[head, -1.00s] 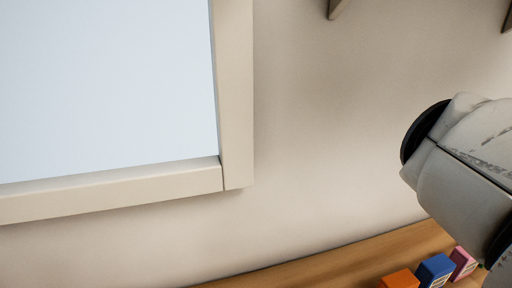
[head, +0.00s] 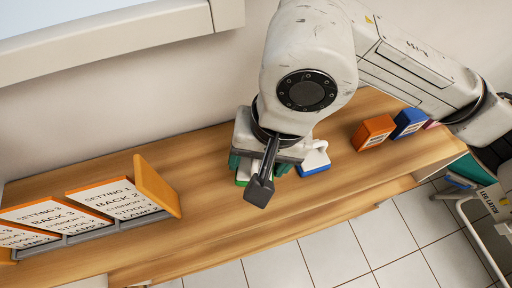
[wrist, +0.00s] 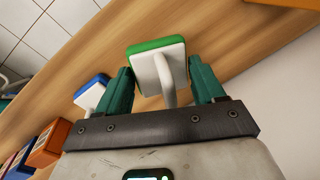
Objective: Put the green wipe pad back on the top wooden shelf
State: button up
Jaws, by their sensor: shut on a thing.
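The green wipe pad is a white block with a green edge and a white handle (wrist: 155,70). In the wrist view it sits between the teal fingers of my gripper (wrist: 161,68), which is shut on it. In the head view my gripper (head: 258,167) is over the wooden shelf (head: 215,195), and my arm hides most of the pad; only a green edge (head: 242,179) shows. Whether the pad touches the wood cannot be told.
A blue-edged pad with a white handle (head: 315,160) lies close on the right. Orange (head: 372,132) and blue (head: 409,122) boxes stand farther right. Setting cards in a rack (head: 112,205) stand at left. Tiled floor lies in front.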

aim_at(256, 167)
jog(key=f, duration=0.3)
jog(key=shift+w+a+f, duration=0.1)
jog(key=shift+w+a, duration=0.1)
jog(key=shift+w, duration=0.1)
jog(key=shift+f, duration=0.35)
jog(key=shift+f, duration=0.15)
jog(key=o, duration=1)
jog(key=shift+r+p, duration=0.25)
jog(key=shift+p, duration=0.05)
jog(key=r, duration=0.4)
jog(key=d+r+b, duration=0.1)
jog(key=r, duration=0.2)
jog(key=d+r, duration=0.1)
jog(key=r, duration=0.3)
jog(key=shift+s+d+r+b, duration=0.15)
jog(key=shift+r+b, duration=0.15)
